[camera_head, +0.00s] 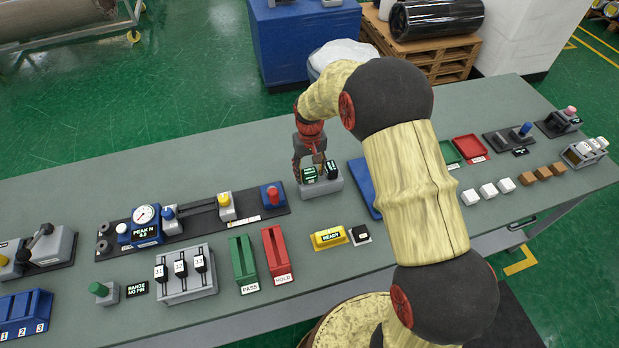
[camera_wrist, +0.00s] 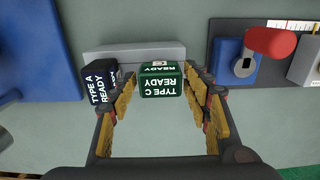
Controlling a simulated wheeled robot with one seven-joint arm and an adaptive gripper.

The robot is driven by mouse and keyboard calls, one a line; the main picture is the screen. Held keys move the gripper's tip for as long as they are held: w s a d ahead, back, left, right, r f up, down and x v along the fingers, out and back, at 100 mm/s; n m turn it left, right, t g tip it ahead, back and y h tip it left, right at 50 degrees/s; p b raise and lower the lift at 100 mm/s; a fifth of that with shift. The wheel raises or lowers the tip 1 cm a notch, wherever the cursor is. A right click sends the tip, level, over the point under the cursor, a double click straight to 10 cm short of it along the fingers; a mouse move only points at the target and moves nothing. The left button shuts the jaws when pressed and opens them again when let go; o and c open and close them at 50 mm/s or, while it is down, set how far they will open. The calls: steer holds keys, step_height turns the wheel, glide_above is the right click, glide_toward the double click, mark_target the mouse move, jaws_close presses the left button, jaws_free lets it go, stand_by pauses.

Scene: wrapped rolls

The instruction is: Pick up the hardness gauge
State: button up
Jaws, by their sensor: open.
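Two small hardness gauges stand in a grey holder (camera_head: 321,189) in the middle of the table. The green one (camera_wrist: 161,82), labelled TYPE C READY, also shows in the head view (camera_head: 309,174). The black one (camera_wrist: 101,86), labelled TYPE A READY, is beside it and shows in the head view (camera_head: 332,171). My gripper (camera_wrist: 160,93) is open, with its fingers on either side of the green gauge. The left finger in the wrist view is by the gap between the gauges. In the head view my gripper (camera_head: 310,156) is just above and behind the holder. Finger contact cannot be told.
A blue block with a red knob (camera_head: 272,195) stands left of the holder, at the end of a dark rail. A blue tray (camera_head: 363,187) lies to the right, partly behind my arm. A yellow READY box (camera_head: 328,238) is in front.

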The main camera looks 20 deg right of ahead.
steer(key=shift+f, duration=0.85)
steer(key=shift+c, duration=0.4)
steer(key=c, duration=1.1)
